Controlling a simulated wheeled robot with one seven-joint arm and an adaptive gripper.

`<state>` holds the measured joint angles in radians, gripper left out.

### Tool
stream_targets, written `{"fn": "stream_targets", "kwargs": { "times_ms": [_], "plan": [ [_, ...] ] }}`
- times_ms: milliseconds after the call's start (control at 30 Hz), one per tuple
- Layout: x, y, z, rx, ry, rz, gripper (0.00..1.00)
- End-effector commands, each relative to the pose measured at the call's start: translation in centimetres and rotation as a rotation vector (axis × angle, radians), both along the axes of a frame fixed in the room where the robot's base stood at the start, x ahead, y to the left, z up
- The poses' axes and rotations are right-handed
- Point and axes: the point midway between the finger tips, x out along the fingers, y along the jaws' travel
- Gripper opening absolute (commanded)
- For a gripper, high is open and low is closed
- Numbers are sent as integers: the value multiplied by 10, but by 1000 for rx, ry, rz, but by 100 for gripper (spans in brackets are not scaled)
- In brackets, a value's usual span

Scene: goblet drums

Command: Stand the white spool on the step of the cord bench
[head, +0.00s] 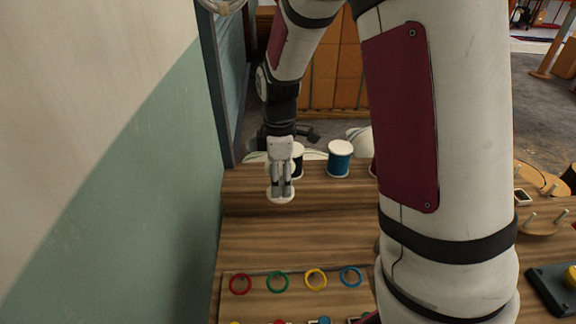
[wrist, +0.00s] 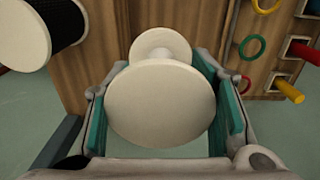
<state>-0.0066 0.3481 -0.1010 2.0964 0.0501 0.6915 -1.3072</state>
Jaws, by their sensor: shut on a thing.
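My gripper (head: 281,190) is shut on the white spool (wrist: 160,100), with one finger on each side of it. In the wrist view the spool's large round flange is near the camera, and its other flange shows beyond. In the head view most of the spool is hidden by my gripper; a white flange (head: 280,198) shows below the fingertips. The spool looks about upright at the left part of the wooden cord bench's step (head: 330,194). I cannot tell whether it touches the wood.
A black spool (head: 298,160) and a blue spool (head: 340,160) stand behind, to the right; the black one also shows in the wrist view (wrist: 62,20). Coloured rings (head: 277,282) lie at the bench's front. A wall (head: 180,190) rises close on the left.

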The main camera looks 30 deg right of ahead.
Motion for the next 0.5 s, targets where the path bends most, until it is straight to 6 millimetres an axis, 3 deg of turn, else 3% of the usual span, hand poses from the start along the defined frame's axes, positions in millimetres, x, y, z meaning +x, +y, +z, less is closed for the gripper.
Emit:
{"fn": "stream_targets", "kwargs": {
  "times_ms": [500],
  "plan": [
    [117, 27, -12, -1, -1, -1, 17]
  ]
}}
